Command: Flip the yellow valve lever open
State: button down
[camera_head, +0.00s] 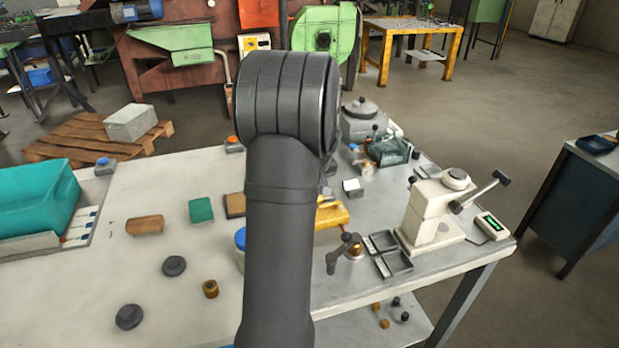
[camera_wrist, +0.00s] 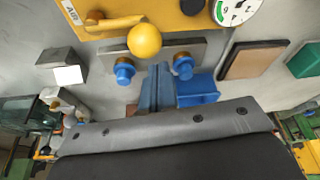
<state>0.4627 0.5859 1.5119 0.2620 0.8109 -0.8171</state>
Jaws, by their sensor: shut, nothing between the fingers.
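The yellow valve lever (camera_wrist: 115,24) is in the wrist view, at the top left. It runs from a brass pivot (camera_wrist: 95,18) to a yellow ball knob (camera_wrist: 144,40), across a yellow block (camera_wrist: 182,22) with an AIR label. My gripper (camera_wrist: 160,72) shows as blue fingers, shut and empty, pointing up toward the block. The fingertips are just below the ball knob, apart from it in the picture. In the head view the yellow block (camera_head: 332,214) is partly hidden behind my arm. The lever cannot be made out there, and my gripper is hidden.
Two blue-capped fittings (camera_wrist: 125,71) (camera_wrist: 183,67) on a grey bar flank the fingertips. A gauge (camera_wrist: 236,8) is at the block's right end. A brown pad (camera_wrist: 253,59) lies to the right.

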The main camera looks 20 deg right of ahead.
jog(key=shift+s+d+r, duration=0.1)
jog(key=shift+s, duration=0.4)
jog(key=shift+s+d+r, duration=0.1)
jog(key=shift+s, duration=0.4)
jog(key=shift+s, duration=0.1)
jog(key=s+n, duration=0.1)
jog(key=n, duration=0.1)
jog(key=n+y, duration=0.1)
jog(key=shift+s+a+n, duration=0.15)
jog(key=shift+s+n, duration=0.25)
jog(key=s+n, duration=0.1)
jog(key=n+g+y, duration=0.1)
jog(key=n, duration=0.1)
jog(key=shift+s+n, duration=0.3)
jog(key=shift+s, duration=0.1)
jog(key=n, duration=0.1)
jog(key=s+d+n+g, duration=0.1)
jog(key=n, duration=0.1)
jog(key=shift+s+n+y, duration=0.3)
jog(key=shift+y, duration=0.1)
jog(key=shift+s+d+n+g, duration=0.4)
jog(key=shift+s+d+n, duration=0.25)
jog(key=shift+n, duration=0.5)
jog(key=shift+s+d+n+g, duration=0.4)
jog(key=shift+d+n, duration=0.4)
jog(key=shift+n, duration=0.35)
jog(key=shift+d, duration=0.15)
